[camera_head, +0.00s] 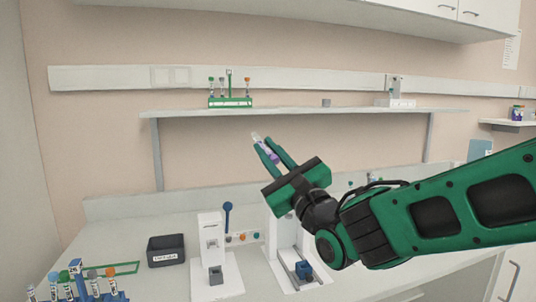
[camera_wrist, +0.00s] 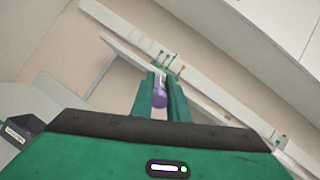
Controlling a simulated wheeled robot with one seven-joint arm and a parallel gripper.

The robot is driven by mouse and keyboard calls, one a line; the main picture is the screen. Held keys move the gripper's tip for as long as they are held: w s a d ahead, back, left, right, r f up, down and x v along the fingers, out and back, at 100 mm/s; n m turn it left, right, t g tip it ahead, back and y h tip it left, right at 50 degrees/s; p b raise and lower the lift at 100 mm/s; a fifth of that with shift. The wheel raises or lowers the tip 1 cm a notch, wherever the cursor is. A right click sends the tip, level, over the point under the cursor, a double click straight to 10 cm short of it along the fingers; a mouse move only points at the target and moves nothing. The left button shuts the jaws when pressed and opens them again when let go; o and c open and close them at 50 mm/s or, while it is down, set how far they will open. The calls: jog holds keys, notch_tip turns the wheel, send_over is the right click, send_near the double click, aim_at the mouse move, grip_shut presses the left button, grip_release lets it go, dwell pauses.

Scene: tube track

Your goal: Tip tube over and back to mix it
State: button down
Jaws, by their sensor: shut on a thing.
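My gripper (camera_head: 272,155) is raised above the bench, in front of the wall below the long shelf. It is shut on a tube (camera_head: 268,152) with a purple cap and a pale body. In the head view the tube is tilted, its pale end sticking up and left past the fingertips and its purple part between the fingers. In the wrist view the tube (camera_wrist: 159,92) sits between the two green fingers, with its purple cap towards the palm. The fingers hide part of its sides. I cannot make out its contents.
A green rack (camera_head: 230,102) with several tubes stands on the shelf (camera_head: 300,112) behind. A blue rack (camera_head: 85,290) with several capped tubes is at the lower left. A dark labelled bin (camera_head: 166,251) and white devices (camera_head: 212,250) stand on the bench below.

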jog(key=shift+a+g+h, duration=0.1)
jog(key=shift+g+h, duration=0.6)
jog(key=shift+g, duration=0.6)
jog(key=shift+a+g+h, duration=0.1)
jog(key=shift+g+h, duration=0.6)
jog(key=shift+g, duration=0.6)
jog(key=g+h, duration=0.2)
jog(key=g, duration=0.2)
jog(key=shift+f+g+h, duration=0.25)
jog(key=shift+g+h, duration=0.15)
jog(key=g+h, duration=0.1)
jog(key=g, duration=0.1)
jog(key=g+h, duration=0.2)
jog(key=g, duration=0.1)
jog(key=shift+f, duration=0.15)
jog(key=shift+s+f+g+h, duration=0.15)
jog(key=shift+g+h, duration=0.45)
jog(key=shift+g, duration=0.4)
jog(key=shift+d, duration=0.1)
jog(key=shift+g+h, duration=0.5)
jog(key=shift+g, duration=0.5)
jog(key=shift+g+h, duration=0.3)
jog(key=shift+g, duration=0.2)
